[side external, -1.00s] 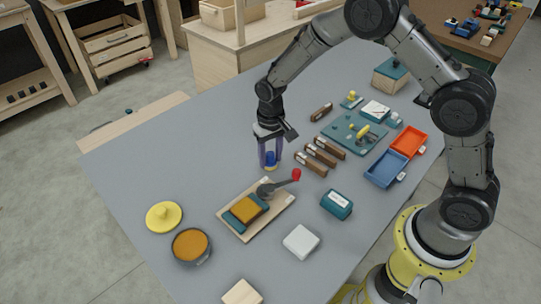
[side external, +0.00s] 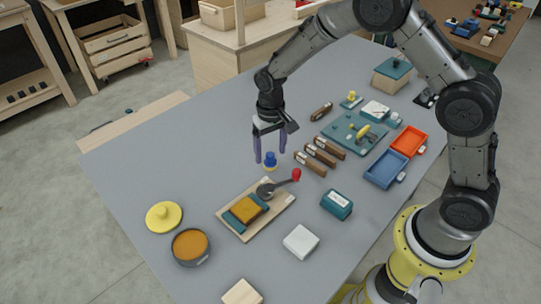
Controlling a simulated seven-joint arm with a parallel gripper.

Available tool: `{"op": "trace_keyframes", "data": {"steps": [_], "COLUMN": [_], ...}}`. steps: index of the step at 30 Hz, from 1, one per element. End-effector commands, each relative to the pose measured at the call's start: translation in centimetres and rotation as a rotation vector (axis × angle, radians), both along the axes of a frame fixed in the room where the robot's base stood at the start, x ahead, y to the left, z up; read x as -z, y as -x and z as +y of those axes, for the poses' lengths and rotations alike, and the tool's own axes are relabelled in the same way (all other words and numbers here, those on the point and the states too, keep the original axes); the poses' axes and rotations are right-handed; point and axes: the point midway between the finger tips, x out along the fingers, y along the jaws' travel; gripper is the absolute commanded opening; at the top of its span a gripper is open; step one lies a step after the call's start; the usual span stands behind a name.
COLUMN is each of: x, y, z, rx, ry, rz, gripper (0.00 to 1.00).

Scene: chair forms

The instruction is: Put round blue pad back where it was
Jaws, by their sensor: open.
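A small round blue piece (side external: 270,159) with a knob-like top and a yellowish base stands upright on the grey table, just behind the wooden board; it is likely the round blue pad. My gripper (side external: 270,154) is above it with its two purple fingers spread, one on each side of the blue top. I see a gap between the fingers and the piece, and nothing is held.
A wooden board (side external: 283,203) with a teal and orange block and a red-tipped lever lies in front. Brown-handled pieces (side external: 320,154) lie to the right. A yellow disc (side external: 164,215) and orange-filled bowl (side external: 190,246) stand front left. The table's left middle is clear.

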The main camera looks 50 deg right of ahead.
Motion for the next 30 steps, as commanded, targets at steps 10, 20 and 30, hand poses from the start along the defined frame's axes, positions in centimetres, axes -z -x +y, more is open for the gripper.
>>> {"op": "trace_keyframes", "data": {"steps": [10,20,30], "x": [-7.1,-9.7,-15.4], "y": [-0.1,0.0,3.7], "z": [0.0,0.0,-1.1], "rx": [0.000,0.000,-0.039], "ry": [-0.001,0.000,-0.005], "rz": [-0.005,0.000,-0.088], "gripper": [0.80,0.80,0.80]}}
